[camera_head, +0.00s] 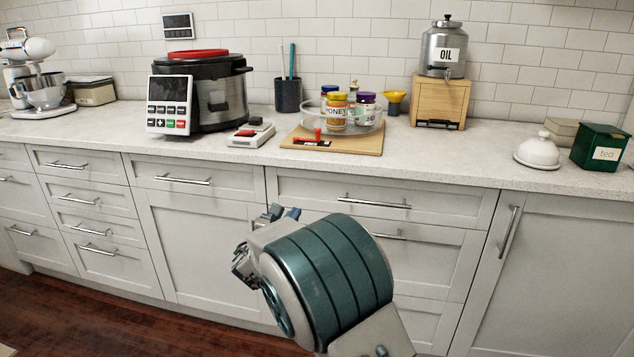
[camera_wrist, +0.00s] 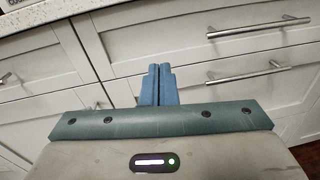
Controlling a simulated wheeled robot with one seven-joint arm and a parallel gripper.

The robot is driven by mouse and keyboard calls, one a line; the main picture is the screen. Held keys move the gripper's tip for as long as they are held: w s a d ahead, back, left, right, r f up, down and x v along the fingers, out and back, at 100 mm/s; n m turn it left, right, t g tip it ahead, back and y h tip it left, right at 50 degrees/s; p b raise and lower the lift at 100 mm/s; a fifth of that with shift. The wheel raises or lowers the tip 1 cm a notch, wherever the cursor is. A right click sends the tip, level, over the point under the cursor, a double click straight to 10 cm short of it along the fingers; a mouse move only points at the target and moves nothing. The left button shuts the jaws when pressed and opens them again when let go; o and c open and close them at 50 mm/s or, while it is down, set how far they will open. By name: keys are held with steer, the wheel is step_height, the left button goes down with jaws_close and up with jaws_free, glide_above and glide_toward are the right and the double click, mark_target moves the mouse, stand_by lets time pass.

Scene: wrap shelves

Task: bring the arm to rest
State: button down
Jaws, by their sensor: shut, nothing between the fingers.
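My gripper (camera_wrist: 158,84) shows in the wrist view with its two blue fingers together and nothing between them. It points toward the white cabinet fronts (camera_wrist: 120,45), below the counter edge. In the head view my arm is folded low in front of the drawers, and the gripper's blue fingertips (camera_head: 284,213) show just past the wrist, partly hidden by it. The gripper looks apart from the cabinets, but the exact gap cannot be told.
The counter (camera_head: 440,165) holds a cooker (camera_head: 215,95), a wooden board (camera_head: 365,143) with a glass tray of jars, an oil dispenser (camera_head: 445,50), a white butter dish (camera_head: 538,150) and a green tea box (camera_head: 600,148). Drawer handles (camera_head: 375,202) stick out near my arm. The floor (camera_head: 120,320) at left is clear.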

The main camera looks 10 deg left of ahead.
steer(key=s+d+r+m+g+h+p, duration=0.25)
steer(key=d+r+m, duration=0.2)
steer(key=d, duration=0.45)
steer(key=s+d+r+m+g+h+p, duration=0.1)
steer(key=d+r+m+g+h+p, duration=0.25)
steer(key=d, duration=0.55)
steer(key=s+d+r+m+g+y+p, duration=0.1)
steer(key=s+d+r+m+g+p, duration=0.35)
steer(key=s+d+m, duration=0.65)
steer(key=s+d+r+m+g+y+p, duration=0.1)
steer(key=s+r+m+y+p, duration=0.3)
steer(key=s, duration=0.6)
steer(key=s+d+r+m+g+y+p, duration=0.1)
steer(key=s+r+m+g+y+p, duration=0.2)
steer(key=s+m+p, duration=0.5)
steer(key=s+r+m+y, duration=0.1)
steer(key=s+m, duration=0.1)
steer(key=s, duration=0.1)
steer(key=shift+s, duration=0.2)
steer(key=shift+d, duration=0.1)
